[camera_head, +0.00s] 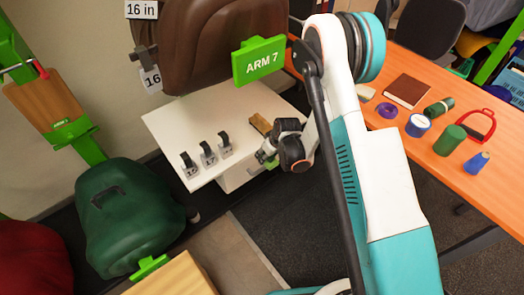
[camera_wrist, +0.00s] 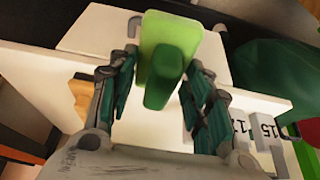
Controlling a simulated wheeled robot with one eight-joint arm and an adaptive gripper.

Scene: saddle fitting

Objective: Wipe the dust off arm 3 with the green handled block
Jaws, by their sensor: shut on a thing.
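My gripper (camera_head: 268,156) is low over the near right edge of a white table in the head view. In the wrist view my gripper (camera_wrist: 160,78) is shut on a green block (camera_wrist: 168,38) with a darker green handle (camera_wrist: 163,78). The block sits between the fingers. In the head view only a small green patch shows at the gripper. Another green arm (camera_head: 88,148) at the left has a small label, too small to read. I cannot make out arm 3 or any dust.
The white table (camera_head: 180,118) holds three numbered metal clips (camera_head: 208,153) and a brown block (camera_head: 259,124). A green saddle (camera_head: 125,215) stands at lower left. The orange table (camera_head: 428,152) at right holds a book, a purple ring, several containers and a red stirrup.

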